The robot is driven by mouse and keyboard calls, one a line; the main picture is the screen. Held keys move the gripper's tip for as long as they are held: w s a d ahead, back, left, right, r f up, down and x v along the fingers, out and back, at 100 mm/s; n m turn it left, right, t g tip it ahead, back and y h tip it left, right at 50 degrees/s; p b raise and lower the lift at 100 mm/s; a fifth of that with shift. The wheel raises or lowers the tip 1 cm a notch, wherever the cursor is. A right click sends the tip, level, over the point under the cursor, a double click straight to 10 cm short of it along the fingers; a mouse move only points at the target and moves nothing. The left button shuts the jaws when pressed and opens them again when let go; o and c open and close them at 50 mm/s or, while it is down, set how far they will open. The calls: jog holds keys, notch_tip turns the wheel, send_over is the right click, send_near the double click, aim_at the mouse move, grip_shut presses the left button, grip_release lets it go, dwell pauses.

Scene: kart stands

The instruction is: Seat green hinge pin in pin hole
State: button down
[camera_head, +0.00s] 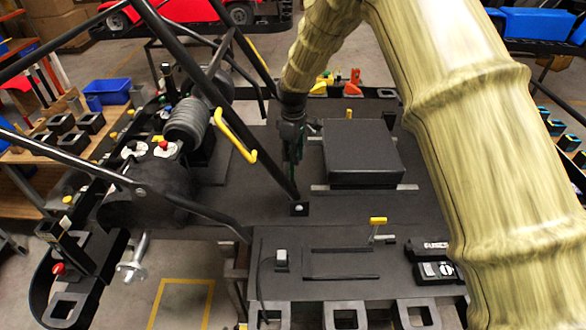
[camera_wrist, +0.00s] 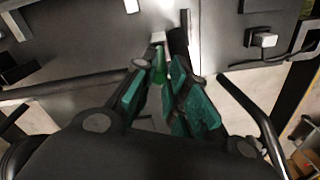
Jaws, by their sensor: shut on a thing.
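My gripper (camera_head: 293,158) hangs fingers down over the dark kart floor, left of the raised black box. In the wrist view its green-padded fingers (camera_wrist: 163,82) are closed around a slim green piece, the green hinge pin (camera_wrist: 158,66), which shows at the fingertips. Beyond the pin's tip are a small pale metal end (camera_wrist: 158,38) and a dark upright part. I cannot make out the pin hole in either view, and cannot tell whether the pin touches anything. In the head view the pin does not stand out from the green fingers.
The raised black box (camera_head: 362,153) stands right of my gripper. A black frame tube (camera_head: 262,155) slopes down close to its left, beside a yellow hooked handle (camera_head: 236,137). A yellow-topped lever (camera_head: 377,222) rises at the front. Bare floor (camera_head: 345,215) lies between box and lever.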

aim_at(293, 166)
jog(key=shift+s+f, duration=0.15)
jog(key=shift+f, duration=0.1)
jog(key=f, duration=0.1)
jog(key=f+b, duration=0.2)
jog(key=f, duration=0.1)
jog(key=shift+w+f, duration=0.1)
jog(key=shift+w, duration=0.25)
jog(key=shift+f+b, duration=0.3)
jog(key=shift+s+r, duration=0.15)
jog(key=shift+s, duration=0.05)
jog(key=shift+w+f, duration=0.1)
jog(key=shift+f, duration=0.15)
jog(key=c, duration=1.7)
grip_release()
jog(key=shift+r, duration=0.1)
jog(key=shift+r, duration=0.15)
notch_tip(293, 166, up, 12)
jog(key=b, duration=0.5)
